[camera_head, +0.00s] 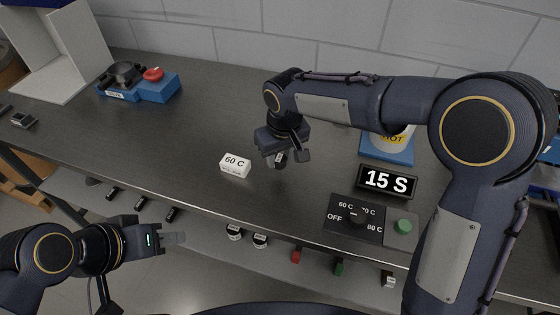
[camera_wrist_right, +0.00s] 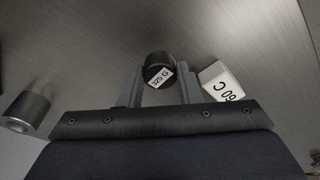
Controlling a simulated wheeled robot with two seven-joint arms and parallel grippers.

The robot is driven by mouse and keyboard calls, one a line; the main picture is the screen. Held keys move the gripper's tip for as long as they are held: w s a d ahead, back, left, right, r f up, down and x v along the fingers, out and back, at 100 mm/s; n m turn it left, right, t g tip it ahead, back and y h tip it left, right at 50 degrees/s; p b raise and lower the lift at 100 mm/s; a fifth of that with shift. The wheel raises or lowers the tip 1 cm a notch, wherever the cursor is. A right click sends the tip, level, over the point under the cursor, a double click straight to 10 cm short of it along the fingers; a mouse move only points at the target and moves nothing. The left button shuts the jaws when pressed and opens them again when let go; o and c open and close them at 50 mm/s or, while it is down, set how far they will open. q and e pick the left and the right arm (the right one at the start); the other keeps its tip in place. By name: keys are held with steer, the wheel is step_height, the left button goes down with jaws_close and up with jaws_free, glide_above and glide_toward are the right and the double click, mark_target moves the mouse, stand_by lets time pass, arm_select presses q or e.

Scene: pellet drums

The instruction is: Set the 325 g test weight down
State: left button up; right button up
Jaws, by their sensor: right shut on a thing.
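The 325 g test weight is a small dark cylinder with a white "325 G" label, clear in the right wrist view (camera_wrist_right: 158,72). My right gripper (camera_wrist_right: 160,90) is shut on it, one finger on each side. In the head view the right gripper (camera_head: 285,154) is over the middle of the bench, with the weight partly hidden by it. I cannot tell whether the weight touches the bench top. My left gripper (camera_head: 173,239) is off the bench's front edge, away from the weight. Its fingers are seen edge-on, so its opening is unclear.
A white "60 C" block (camera_head: 235,166) stands close left of the right gripper. A dial panel (camera_head: 354,221) and a "15 S" display (camera_head: 386,181) are to the right. A grey cylinder (camera_wrist_right: 28,110) shows in the wrist view.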

mark_target(281, 159)
steer(key=shift+w+f, duration=0.2)
steer(key=shift+f, duration=1.5)
steer(key=shift+f, duration=0.15)
steer(key=o, duration=1.1)
